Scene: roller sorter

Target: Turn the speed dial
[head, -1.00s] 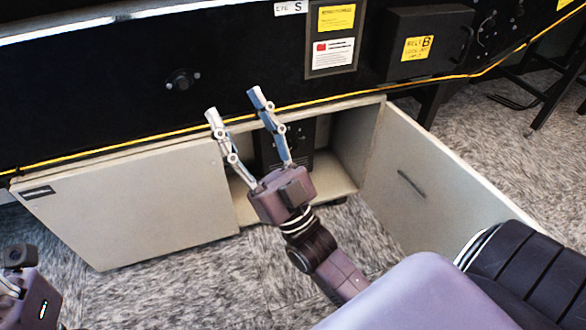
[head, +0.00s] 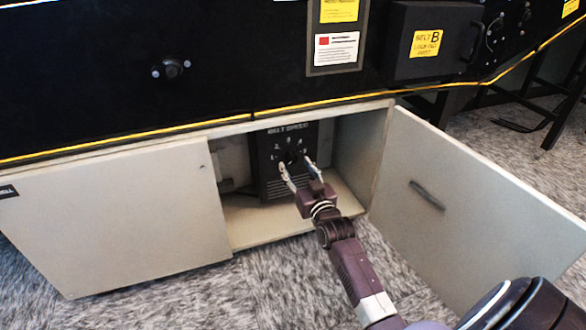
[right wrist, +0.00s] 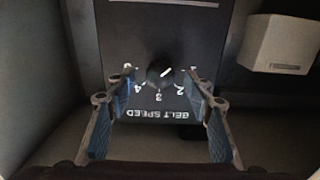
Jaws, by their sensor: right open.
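The black belt speed panel (head: 267,178) stands inside the open cabinet in the head view. It also shows upside down in the right wrist view (right wrist: 210,50). Its round black speed dial (right wrist: 158,77) has numbers around it and a white mark slanting to the upper right in the wrist view. My right gripper (head: 297,167) is open and reaches into the cabinet opening in front of the dial. In the wrist view its fingertips (right wrist: 159,82) lie on either side of the dial. I cannot tell whether they touch it. My left gripper is out of view.
The cabinet (head: 235,240) has its right door (head: 465,195) swung open beside my right arm. The left door (head: 110,215) is shut. The black machine body (head: 215,30) hangs above the opening. In the wrist view a pale box (right wrist: 280,43) sits beside the panel.

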